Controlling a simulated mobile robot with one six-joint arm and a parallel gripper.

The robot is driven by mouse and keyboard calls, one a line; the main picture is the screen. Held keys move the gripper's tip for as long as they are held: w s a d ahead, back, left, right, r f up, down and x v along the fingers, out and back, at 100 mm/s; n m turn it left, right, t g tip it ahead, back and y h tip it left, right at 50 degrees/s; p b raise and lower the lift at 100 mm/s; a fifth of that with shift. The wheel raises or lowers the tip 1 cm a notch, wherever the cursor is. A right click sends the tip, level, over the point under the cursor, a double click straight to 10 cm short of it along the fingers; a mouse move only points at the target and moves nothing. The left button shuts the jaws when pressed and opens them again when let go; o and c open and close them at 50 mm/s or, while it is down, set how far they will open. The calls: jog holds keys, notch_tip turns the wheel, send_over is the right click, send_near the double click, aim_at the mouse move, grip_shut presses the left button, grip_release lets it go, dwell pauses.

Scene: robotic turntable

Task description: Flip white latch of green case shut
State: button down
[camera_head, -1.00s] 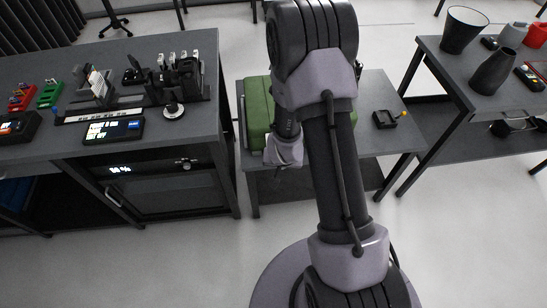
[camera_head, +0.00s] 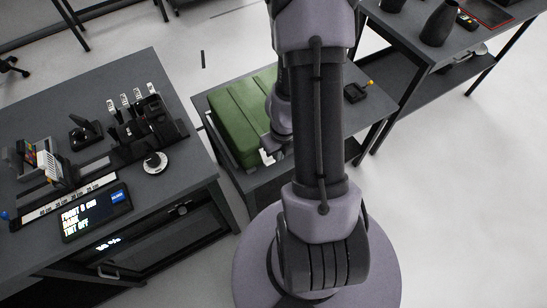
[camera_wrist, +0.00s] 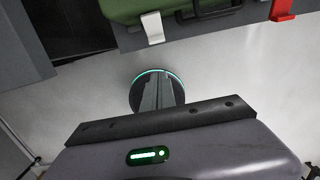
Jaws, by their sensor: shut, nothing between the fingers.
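The green case (camera_head: 240,118) lies on the low dark table, partly hidden behind my arm in the head view. In the wrist view the case (camera_wrist: 130,8) crosses the top edge. Its white latch (camera_wrist: 152,28) juts out from the near side, left of a black handle (camera_wrist: 212,10). A red latch (camera_wrist: 282,10) is farther right. My gripper (camera_wrist: 157,76) is shut and empty, below the white latch in the picture and apart from it. In the head view my gripper (camera_head: 273,146) is near the case's front right corner, mostly hidden by my arm.
A desk (camera_head: 60,250) with a lit display (camera_head: 92,212) and a black device stands left of the case. A small black holder (camera_head: 355,92) sits right on the low table (camera_head: 345,125). Another table (camera_head: 440,45) with dark vessels is at upper right. Clear floor lies at right.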

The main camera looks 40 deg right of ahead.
jog(key=b, duration=0.8)
send_near(272, 161)
jog(key=s+a+f, duration=0.2)
jog(key=s+f, duration=0.2)
jog(key=f, duration=0.1)
jog(key=w, duration=0.1)
jog(key=p, duration=0.1)
jog(key=w, duration=0.1)
jog(key=shift+w+d+f+p, duration=0.3)
jog(key=shift+w+d+f, duration=0.1)
jog(key=shift+w+f, duration=0.25)
jog(key=shift+w, duration=0.1)
